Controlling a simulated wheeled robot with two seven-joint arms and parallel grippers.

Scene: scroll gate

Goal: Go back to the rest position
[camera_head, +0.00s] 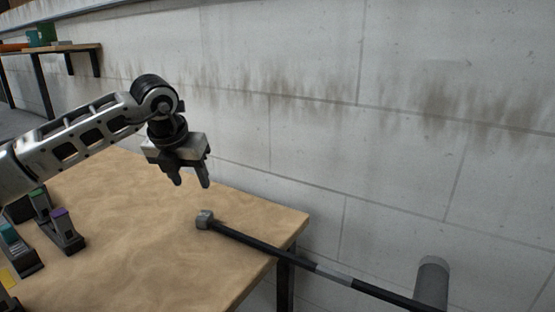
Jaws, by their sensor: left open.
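My left gripper (191,180) comes in from the left and hangs above the wooden table (150,235), fingers pointing down. Its two fingers are apart with nothing between them. My right gripper is not in view.
A dark rod with a grey end block (205,219) lies over the table's right edge. A grey cylinder (432,281) stands at lower right. Several dark stands with coloured tops (62,232) are at the left. A concrete wall (300,110) runs behind; a second table (60,48) is far left.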

